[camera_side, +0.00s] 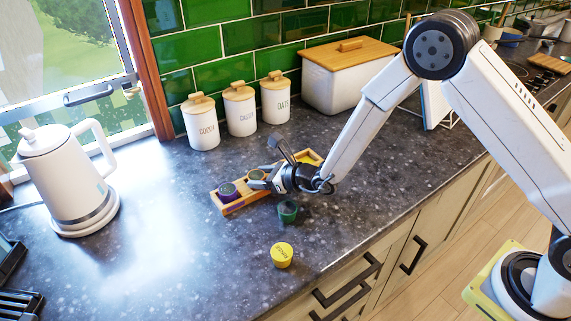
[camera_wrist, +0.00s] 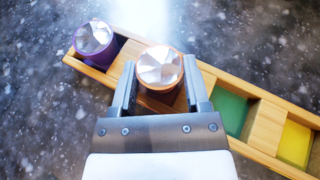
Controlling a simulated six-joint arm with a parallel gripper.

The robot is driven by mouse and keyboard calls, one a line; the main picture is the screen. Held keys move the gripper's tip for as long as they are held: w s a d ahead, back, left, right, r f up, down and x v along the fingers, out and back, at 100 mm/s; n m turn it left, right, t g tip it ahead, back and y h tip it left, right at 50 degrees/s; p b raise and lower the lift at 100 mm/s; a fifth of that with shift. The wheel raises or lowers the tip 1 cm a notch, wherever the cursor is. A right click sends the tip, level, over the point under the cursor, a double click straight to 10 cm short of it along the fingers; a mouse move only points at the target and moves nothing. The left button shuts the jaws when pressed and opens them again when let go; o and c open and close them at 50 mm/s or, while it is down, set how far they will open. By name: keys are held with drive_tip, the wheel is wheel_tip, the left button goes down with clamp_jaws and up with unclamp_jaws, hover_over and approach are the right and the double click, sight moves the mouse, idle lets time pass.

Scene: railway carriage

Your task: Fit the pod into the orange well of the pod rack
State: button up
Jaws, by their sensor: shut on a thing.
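The wooden pod rack (camera_side: 240,204) lies on the dark counter, and it runs diagonally across the wrist view (camera_wrist: 258,130). My gripper (camera_wrist: 158,80) is shut on a pod (camera_wrist: 160,66) with a silver foil top and an orange-brown rim. The same pod shows in the side view (camera_side: 256,175), partly hidden by my gripper (camera_side: 262,180). The pod is at the well beside the purple pod; a strip of brown-orange well shows below it. I cannot tell whether it is seated or just above. The green well (camera_wrist: 229,112) and yellow well (camera_wrist: 295,142) are empty.
A purple pod (camera_wrist: 94,42) sits in the rack's end well. A green pod (camera_side: 288,210) and a yellow pod (camera_side: 282,255) stand on the counter in front. A white kettle (camera_side: 65,180), several canisters (camera_side: 240,110) and a bread bin (camera_side: 340,80) stand around the work.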

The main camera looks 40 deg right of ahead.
drive_tip(key=shift+f, duration=0.25)
drive_tip(key=o, duration=1.2)
drive_tip(key=shift+s+f, duration=0.1)
drive_tip(key=shift+r, duration=0.25)
drive_tip(key=shift+v, duration=0.95)
drive_tip(key=v, duration=1)
drive_tip(key=shift+r, duration=0.15)
